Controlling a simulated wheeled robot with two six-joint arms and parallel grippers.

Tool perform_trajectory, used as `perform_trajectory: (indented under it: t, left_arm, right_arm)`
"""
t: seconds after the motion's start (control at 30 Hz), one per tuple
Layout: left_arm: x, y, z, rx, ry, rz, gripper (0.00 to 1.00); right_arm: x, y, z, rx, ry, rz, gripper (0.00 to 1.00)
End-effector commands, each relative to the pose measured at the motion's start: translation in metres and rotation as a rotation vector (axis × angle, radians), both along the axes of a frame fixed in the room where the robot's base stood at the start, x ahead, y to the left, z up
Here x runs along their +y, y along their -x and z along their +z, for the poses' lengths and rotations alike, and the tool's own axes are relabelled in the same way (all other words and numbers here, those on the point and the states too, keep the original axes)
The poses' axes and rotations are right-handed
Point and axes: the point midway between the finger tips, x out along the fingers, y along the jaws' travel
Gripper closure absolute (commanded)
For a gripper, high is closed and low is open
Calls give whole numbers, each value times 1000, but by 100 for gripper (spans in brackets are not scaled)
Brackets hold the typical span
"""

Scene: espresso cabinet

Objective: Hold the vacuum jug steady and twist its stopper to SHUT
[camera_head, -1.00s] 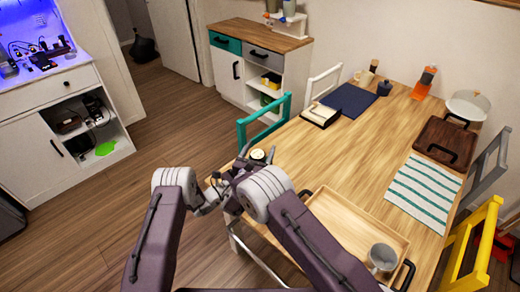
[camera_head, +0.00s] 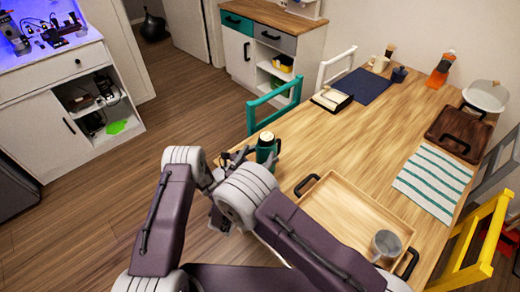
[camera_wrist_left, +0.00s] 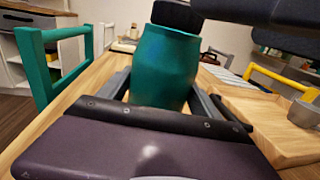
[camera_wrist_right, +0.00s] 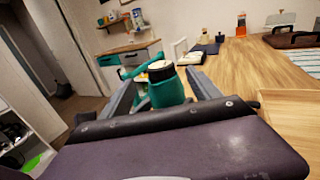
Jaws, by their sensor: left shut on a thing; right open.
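The vacuum jug (camera_head: 267,150) is green with a dark handle and stands upright near the table's left edge. In the left wrist view the jug body (camera_wrist_left: 165,65) fills the space between the fingers of my left gripper (camera_wrist_left: 160,92), which is shut on it. A dark collar tops the jug there. In the right wrist view the jug (camera_wrist_right: 166,92) shows a pale-topped stopper (camera_wrist_right: 160,65) with a black rim. The stopper's markings are too small to read.
A wooden tray (camera_head: 318,212) with a grey mug (camera_head: 386,244) lies right of the jug. A teal chair (camera_head: 273,104) stands behind it at the table edge. A striped cloth (camera_head: 432,180) lies farther right. The table's middle is clear.

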Motion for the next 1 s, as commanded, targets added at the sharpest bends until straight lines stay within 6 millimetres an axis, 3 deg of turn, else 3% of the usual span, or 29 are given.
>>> perform_trajectory:
  t: [0.13,0.17,0.23,0.63,1.0]
  left_arm:
    - [0,0,0,-1,1,0,99]
    - [0,0,0,-1,1,0,18]
    - [0,0,0,0,0,0,1]
    - [9,5,0,3,0,2,1]
    - [80,57,0,2,1,5,1]
  right_arm:
    - [0,0,0,0,0,0,28]
    - [0,0,0,0,0,0,28]
    - [0,0,0,0,0,-1,28]
    - [0,-1,0,0,0,-1,28]
    - [0,-1,0,0,0,0,28]
